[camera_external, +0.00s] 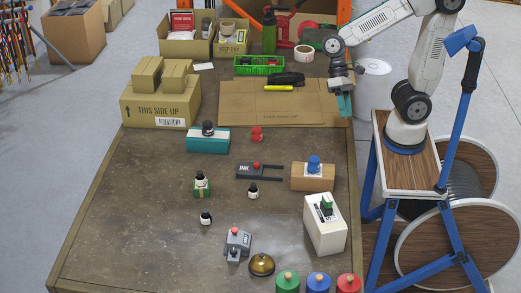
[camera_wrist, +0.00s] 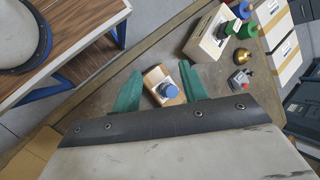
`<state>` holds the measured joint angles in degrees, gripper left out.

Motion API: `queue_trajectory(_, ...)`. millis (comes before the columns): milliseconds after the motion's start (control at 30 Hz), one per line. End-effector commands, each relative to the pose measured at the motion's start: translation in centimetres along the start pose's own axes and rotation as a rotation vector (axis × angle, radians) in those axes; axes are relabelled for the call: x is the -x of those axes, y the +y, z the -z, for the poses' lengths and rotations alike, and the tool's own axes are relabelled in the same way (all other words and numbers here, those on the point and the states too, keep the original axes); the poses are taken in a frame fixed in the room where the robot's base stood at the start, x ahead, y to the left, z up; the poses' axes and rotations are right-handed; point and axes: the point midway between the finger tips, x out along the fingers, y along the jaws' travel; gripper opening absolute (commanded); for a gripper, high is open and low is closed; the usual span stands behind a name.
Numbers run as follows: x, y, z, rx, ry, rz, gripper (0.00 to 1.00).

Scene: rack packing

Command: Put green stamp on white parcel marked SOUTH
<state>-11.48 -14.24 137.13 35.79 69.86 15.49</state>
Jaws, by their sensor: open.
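A white parcel (camera_external: 325,236) stands at the table's front right, with a green stamp (camera_external: 326,207) on its top beside a printed label. The label's words are too small to read. The white parcel also shows in the wrist view (camera_wrist: 205,38), near the top. My gripper (camera_external: 343,103) is open and empty, raised over the back right of the table, far behind the white parcel. In the wrist view its green fingers (camera_wrist: 155,92) stand apart. A brown box (camera_wrist: 153,77) with a blue stamp (camera_wrist: 168,90) appears between them, well below.
Left of the white parcel are an ink pad (camera_external: 253,171), small black-capped bottles, a grey device (camera_external: 238,241) and a brass bell (camera_external: 261,265). A teal box (camera_external: 207,141) and stacked cartons (camera_external: 160,108) stand farther back. The left front table is clear.

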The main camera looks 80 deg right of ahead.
Motion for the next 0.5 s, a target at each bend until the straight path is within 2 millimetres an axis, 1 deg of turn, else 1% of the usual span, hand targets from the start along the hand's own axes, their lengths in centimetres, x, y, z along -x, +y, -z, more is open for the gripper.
queue_trajectory(33,1.4,2.0,-0.6,0.057,0.067,-0.036,0.43)
queue_trajectory(67,2.1,3.3,-0.9,0.093,0.104,-0.066,0.43)
queue_trajectory(100,3.0,5.0,-1.2,0.138,0.152,-0.108,0.43)
queue_trajectory(167,4.3,7.4,-1.8,0.198,0.222,-0.174,0.43)
queue_trajectory(200,5.0,8.9,-2.1,0.234,0.264,-0.219,0.43)
queue_trajectory(300,6.6,12.2,-2.8,0.302,0.353,-0.324,0.43)
queue_trajectory(400,7.7,14.5,-3.4,0.343,0.411,-0.407,0.43)
queue_trajectory(500,8.3,15.8,-3.7,0.366,0.443,-0.459,0.43)
